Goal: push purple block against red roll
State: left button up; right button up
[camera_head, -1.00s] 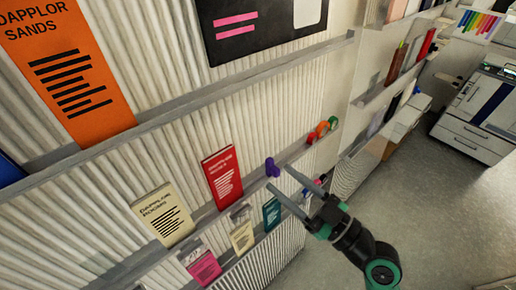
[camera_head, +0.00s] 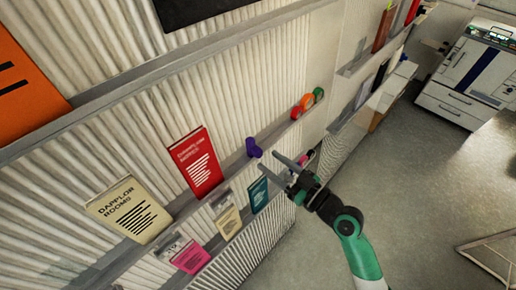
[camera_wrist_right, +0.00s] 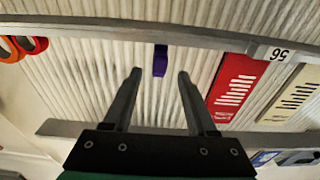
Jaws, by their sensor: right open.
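The purple block (camera_head: 253,147) sits on a narrow wall ledge, to the right of a red booklet. The red roll (camera_head: 297,112) is farther along the same ledge, with a clear gap between it and the block. My right gripper (camera_head: 268,160) is open and empty, in front of the ledge near the block. In the right wrist view, the purple block (camera_wrist_right: 160,58) appears between and beyond the open fingertips (camera_wrist_right: 160,73); contact with it cannot be told. The red roll (camera_wrist_right: 36,45) is at the left edge there. My left gripper is not in view.
An orange roll (camera_head: 307,101) and a green roll (camera_head: 318,93) sit just beyond the red roll. The red booklet (camera_head: 195,162) and a cream booklet (camera_head: 130,210) lean on the ledge (camera_head: 275,133). A lower rack holds a teal booklet (camera_head: 258,194) and other booklets.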

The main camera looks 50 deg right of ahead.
aim_at(261, 154)
jog(key=w, duration=0.5)
jog(key=shift+w+p, duration=0.3)
jog(key=shift+w, duration=0.1)
grip_shut()
dwell(0.9)
